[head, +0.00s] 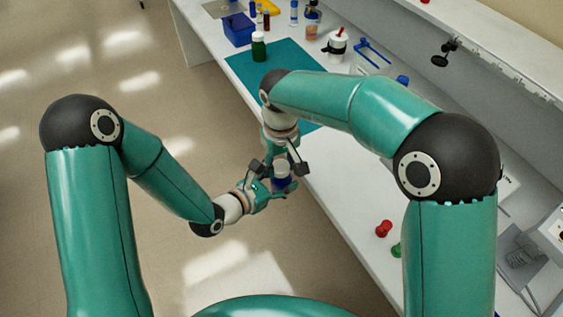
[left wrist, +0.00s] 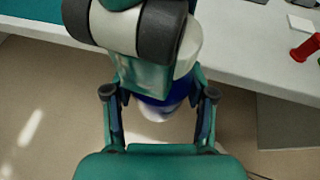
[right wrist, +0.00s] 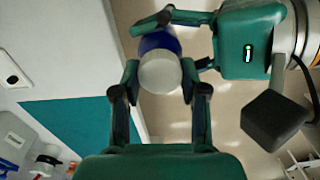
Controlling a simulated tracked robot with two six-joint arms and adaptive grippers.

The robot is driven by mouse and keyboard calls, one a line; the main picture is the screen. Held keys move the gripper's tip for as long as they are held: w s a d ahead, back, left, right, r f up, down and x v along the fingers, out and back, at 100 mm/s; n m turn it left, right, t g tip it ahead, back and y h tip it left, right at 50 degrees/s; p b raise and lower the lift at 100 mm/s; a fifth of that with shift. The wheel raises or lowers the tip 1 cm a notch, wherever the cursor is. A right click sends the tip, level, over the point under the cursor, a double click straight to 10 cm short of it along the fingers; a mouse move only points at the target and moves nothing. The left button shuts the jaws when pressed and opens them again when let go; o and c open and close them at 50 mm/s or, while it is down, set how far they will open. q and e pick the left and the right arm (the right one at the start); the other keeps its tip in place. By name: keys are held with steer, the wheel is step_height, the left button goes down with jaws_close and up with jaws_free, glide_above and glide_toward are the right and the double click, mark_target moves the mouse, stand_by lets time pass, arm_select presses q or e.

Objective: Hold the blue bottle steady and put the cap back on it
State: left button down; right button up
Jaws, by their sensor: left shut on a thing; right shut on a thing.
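The blue bottle (head: 281,186) is held upright beyond the front edge of the bench, over the floor. My left gripper (head: 268,190) is shut around its body from the left. The bottle's blue body also shows in the left wrist view (left wrist: 168,108), partly hidden behind my right gripper. My right gripper (head: 280,166) is above the bottle, pointing down, and is shut on the white cap (right wrist: 160,74). In the right wrist view the cap lies in line with the bottle's blue shoulder (right wrist: 158,42). I cannot tell whether the cap is seated.
The white bench (head: 345,200) runs along the right. A teal mat (head: 300,66) carries a green bottle (head: 258,48). A blue box (head: 238,30) and a white cup (head: 337,42) stand near it. Red (head: 383,228) and green (head: 396,250) pieces lie nearer me.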

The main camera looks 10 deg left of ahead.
steer(key=o, duration=1.4)
steer(key=shift+w, duration=0.1)
steer(key=shift+c, duration=0.2)
step_height(320, 180, up, 12)
steer(key=shift+f, duration=0.1)
